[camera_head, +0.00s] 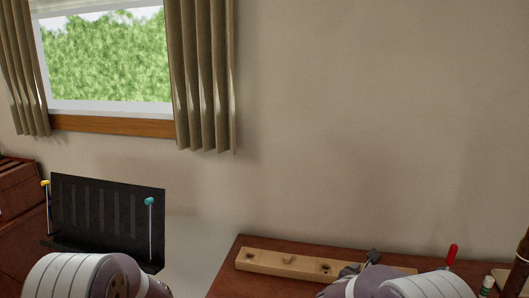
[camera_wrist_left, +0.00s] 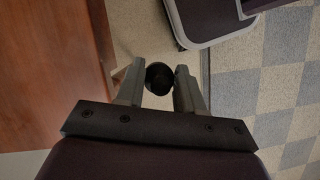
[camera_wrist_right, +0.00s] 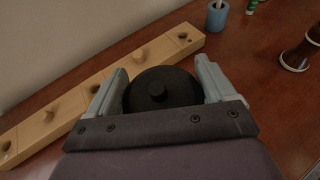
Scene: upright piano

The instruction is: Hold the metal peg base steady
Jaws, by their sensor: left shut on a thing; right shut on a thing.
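In the head view a small dark grey tip (camera_head: 373,256) shows above my right wrist; the rest is hidden. My left gripper (camera_wrist_left: 159,74) is shut on a small dark round object (camera_wrist_left: 159,78) in the left wrist view. I see only its end, and cannot tell what it belongs to. The left fingers are out of sight in the head view.
A wooden strip with holes and pegs (camera_wrist_right: 95,92) lies along the wall on the reddish-brown top (camera_head: 232,262). A blue cup (camera_wrist_right: 217,16) and a brown object (camera_wrist_right: 297,58) stand nearby. A black rack (camera_head: 105,215) is at left. Checkered floor (camera_wrist_left: 285,75) shows below the left gripper.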

